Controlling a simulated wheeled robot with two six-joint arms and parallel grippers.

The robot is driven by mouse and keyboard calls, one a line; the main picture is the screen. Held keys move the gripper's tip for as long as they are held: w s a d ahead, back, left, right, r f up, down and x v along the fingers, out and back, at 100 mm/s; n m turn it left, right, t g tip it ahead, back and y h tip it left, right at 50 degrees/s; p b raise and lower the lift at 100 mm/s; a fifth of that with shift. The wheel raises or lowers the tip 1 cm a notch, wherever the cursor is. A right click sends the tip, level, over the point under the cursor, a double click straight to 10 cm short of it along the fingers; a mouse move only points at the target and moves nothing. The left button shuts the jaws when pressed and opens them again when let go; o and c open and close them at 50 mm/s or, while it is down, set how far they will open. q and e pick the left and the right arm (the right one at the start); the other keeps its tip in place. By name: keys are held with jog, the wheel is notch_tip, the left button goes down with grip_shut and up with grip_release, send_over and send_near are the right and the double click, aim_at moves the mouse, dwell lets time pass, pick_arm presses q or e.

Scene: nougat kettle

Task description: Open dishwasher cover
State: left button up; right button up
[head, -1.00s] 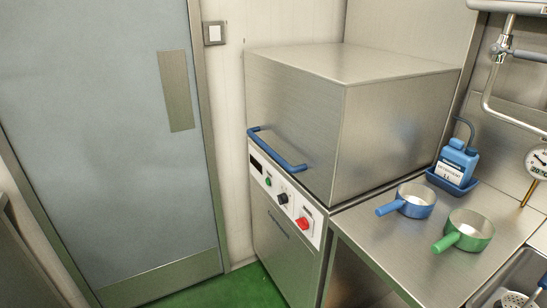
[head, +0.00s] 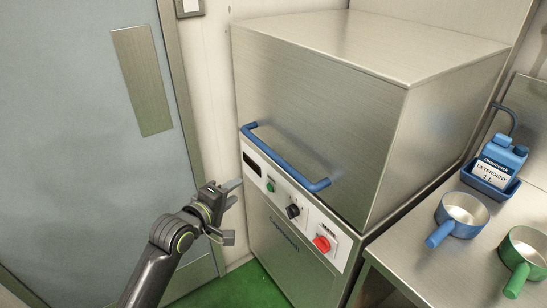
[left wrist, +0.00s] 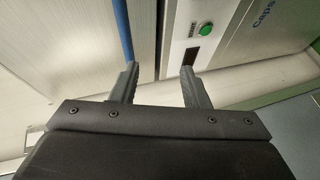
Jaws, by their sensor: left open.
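The dishwasher cover (head: 330,110) is a large stainless steel hood, closed down on the machine's body. A blue bar handle (head: 285,160) runs along its lower front edge. My left gripper (head: 231,211) is in front of the machine, left of and below the handle, open and empty. In the left wrist view, its two fingers (left wrist: 158,84) point toward the machine front. The blue handle (left wrist: 122,30) and the green button (left wrist: 206,29) lie beyond the fingertips. My right gripper is not in view.
The control panel (head: 265,170) below the handle carries a green button, a black knob and a red switch. A counter (head: 425,265) at right holds blue (head: 462,213) and green (head: 527,255) pans and a detergent bottle (head: 499,160). A grey door (head: 80,120) stands at left.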

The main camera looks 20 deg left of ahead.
aim_at(271, 157)
pick_arm(q)
notch_tip(271, 157, up, 5)
jog(key=s+d+h, duration=0.1)
jog(key=d, duration=0.1)
jog(key=shift+t, duration=0.4)
jog(key=x, duration=1.7)
jog(key=shift+w+a, duration=0.1)
grip_shut()
